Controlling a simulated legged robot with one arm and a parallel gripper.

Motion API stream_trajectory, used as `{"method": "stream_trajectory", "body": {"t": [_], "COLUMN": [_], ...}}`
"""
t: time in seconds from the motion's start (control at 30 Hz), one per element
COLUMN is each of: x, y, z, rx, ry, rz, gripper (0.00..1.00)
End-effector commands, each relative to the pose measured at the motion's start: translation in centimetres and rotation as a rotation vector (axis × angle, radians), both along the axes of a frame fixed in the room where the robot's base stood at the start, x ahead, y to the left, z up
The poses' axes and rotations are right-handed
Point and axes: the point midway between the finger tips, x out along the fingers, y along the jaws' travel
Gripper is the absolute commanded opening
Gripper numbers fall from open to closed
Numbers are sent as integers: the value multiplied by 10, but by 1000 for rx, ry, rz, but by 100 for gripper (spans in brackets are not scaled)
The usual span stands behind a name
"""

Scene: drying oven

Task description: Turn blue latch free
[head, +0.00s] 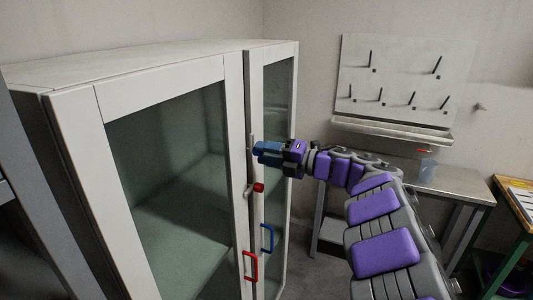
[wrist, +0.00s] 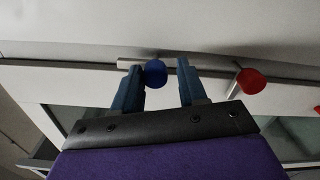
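The blue latch (wrist: 155,74) shows in the wrist view as a round blue knob on a metal bar across the cabinet's door seam. My gripper (wrist: 160,84) is open, with its two blue-grey fingers apart. The blue knob lies between the fingertips, close by the left finger with a wide gap to the right finger. I cannot tell whether the left finger touches it. In the head view my gripper (head: 257,153) is at the upper part of the door seam and hides most of the blue latch.
A red latch (head: 257,187) sits just below on the seam; it also shows in the wrist view (wrist: 251,81). A blue handle (head: 267,239) and a red handle (head: 250,266) are lower on the glazed doors. A metal table (head: 455,181) stands behind my arm.

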Motion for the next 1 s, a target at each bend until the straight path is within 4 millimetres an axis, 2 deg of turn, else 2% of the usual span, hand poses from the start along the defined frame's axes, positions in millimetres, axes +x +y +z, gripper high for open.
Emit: {"method": "stream_trajectory", "body": {"t": [0.03,0.17,0.4,0.53,0.67,1.0], "x": [0,-1,-1,-4,-11,-36], "y": [0,0,-1,-11,-32,-105], "z": [0,2,4,5,6,4], "rx": [-1,0,3,3,3,3], "ry": [0,-2,-5,-6,-6,-4], "rz": [0,-1,-1,-3,-7,-7], "gripper": [44,54,54,54,54,54]}}
